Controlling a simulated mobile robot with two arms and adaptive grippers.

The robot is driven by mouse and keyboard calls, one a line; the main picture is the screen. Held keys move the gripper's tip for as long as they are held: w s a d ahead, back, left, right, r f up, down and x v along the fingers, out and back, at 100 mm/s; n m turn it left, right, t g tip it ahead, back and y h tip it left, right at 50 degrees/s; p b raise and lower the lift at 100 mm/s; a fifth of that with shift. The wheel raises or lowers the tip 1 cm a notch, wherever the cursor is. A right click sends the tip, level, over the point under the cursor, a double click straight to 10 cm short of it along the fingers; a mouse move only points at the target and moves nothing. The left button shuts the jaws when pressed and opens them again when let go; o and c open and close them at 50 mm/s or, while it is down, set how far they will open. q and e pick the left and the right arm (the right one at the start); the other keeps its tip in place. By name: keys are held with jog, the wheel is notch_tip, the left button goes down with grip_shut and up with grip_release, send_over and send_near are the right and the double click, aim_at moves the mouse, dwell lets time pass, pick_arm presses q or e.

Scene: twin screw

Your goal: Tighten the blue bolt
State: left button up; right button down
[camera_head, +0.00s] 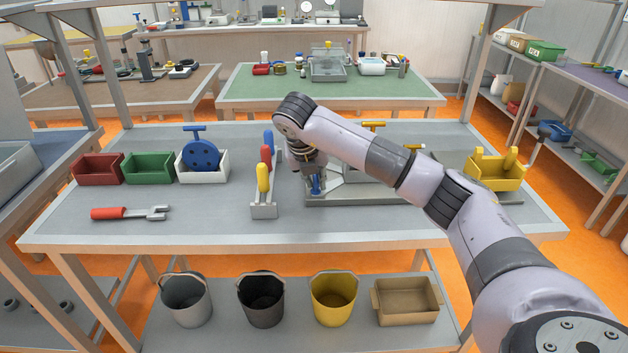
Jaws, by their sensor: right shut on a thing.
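The blue bolt (316,184) stands on the left part of a grey metal fixture (345,194) in the middle of the workbench. My right gripper (315,172) points down over it and is shut on its upper part. My arm and gripper hide the bolt's head and much of the fixture. Two orange-yellow T-shaped handles show behind my arm. My left gripper is not in view.
A rack (264,211) with yellow, red and blue handles stands close left of the gripper. Red, green and white bins and a red-handled wrench (130,213) lie further left. A yellow bin (497,172) stands right. The bench's front strip is clear.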

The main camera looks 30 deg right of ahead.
jog(key=m, duration=0.2)
jog(key=m+g, duration=0.1)
jog(key=shift+d+m+g+h, duration=0.1)
jog(key=shift+m+g+h, duration=0.2)
jog(key=shift+m+h, duration=0.1)
jog(key=m+g, duration=0.1)
jog(key=m, duration=0.1)
jog(key=shift+m+p, duration=0.3)
jog(key=m+g+p, duration=0.2)
jog(key=m, duration=0.3)
jog(key=shift+s+m, duration=0.15)
jog(key=shift+m, duration=0.15)
jog(key=shift+m+g+y+p, duration=0.45)
jog(key=shift+m+g, duration=0.25)
jog(key=shift+m, duration=0.5)
jog(key=shift+s+f+m+g+y, duration=0.1)
jog(key=shift+m+g+y, duration=0.15)
jog(key=shift+m, duration=0.55)
jog(key=shift+f+m+g+y, duration=0.15)
jog(key=shift+m+y, duration=0.15)
jog(key=shift+m, duration=0.5)
jog(key=c, duration=1.7)
grip_release()
jog(key=shift+r, duration=0.15)
jog(key=shift+o, duration=0.5)
jog(key=shift+r, duration=0.1)
